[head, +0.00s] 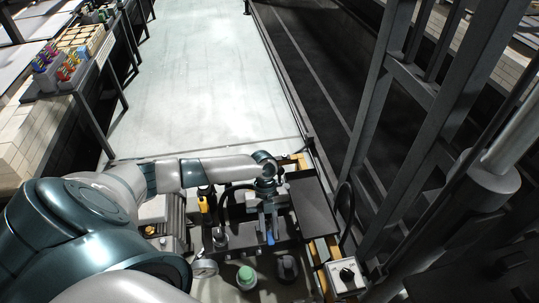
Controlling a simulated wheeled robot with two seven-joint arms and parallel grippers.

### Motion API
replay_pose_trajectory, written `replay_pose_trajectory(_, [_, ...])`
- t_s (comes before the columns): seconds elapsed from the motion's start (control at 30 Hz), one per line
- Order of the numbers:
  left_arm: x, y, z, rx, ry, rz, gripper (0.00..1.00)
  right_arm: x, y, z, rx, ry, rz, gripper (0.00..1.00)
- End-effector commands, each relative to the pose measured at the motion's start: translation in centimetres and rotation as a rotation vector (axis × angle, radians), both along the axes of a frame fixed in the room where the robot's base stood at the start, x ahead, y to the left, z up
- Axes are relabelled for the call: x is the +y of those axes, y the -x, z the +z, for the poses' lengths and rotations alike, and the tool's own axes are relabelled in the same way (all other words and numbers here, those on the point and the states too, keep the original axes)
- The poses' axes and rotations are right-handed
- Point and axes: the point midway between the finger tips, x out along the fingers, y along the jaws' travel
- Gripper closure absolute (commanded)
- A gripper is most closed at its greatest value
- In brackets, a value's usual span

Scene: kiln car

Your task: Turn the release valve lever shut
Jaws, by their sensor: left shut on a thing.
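My left arm reaches in from the left, and its gripper (268,226) points down over the machine bed at the lower middle. Its jaws are shut on a small blue piece (270,238), which looks like the release valve lever. Only a short blue part shows below the fingers. The valve body and the lever's exact angle are mostly hidden by the gripper and wrist. My right gripper is not in view.
Close by are a pressure gauge (205,268), a green-topped button (246,274), a black knob (288,267) and a dial box (345,276). A dark flat plate (314,207) lies right of the gripper. Steel posts (430,130) stand at right. The pale floor (205,80) ahead is clear.

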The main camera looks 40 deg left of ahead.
Motion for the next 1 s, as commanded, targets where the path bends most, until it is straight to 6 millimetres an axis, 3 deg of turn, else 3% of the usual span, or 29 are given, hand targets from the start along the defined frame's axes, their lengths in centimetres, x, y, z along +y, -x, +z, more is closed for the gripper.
replay_pose_trajectory(0.03, [0.2,0.1,0.0,0.001,-0.003,-0.003,0.76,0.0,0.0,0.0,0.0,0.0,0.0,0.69])
replay_pose_trajectory(0.1, [0.1,0.0,0.0,0.0,-0.003,-0.003,0.62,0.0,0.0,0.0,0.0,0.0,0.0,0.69])
replay_pose_trajectory(0.57, [0.3,-0.2,0.5,0.0,-0.001,0.0,0.62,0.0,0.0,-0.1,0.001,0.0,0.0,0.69])
replay_pose_trajectory(0.77, [0.8,-0.7,2.3,-0.003,-0.001,-0.001,0.62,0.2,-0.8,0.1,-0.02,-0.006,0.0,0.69])
replay_pose_trajectory(1.0, [2.1,-1.9,6.3,-0.004,-0.002,-0.001,0.62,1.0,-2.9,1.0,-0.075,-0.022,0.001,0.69])
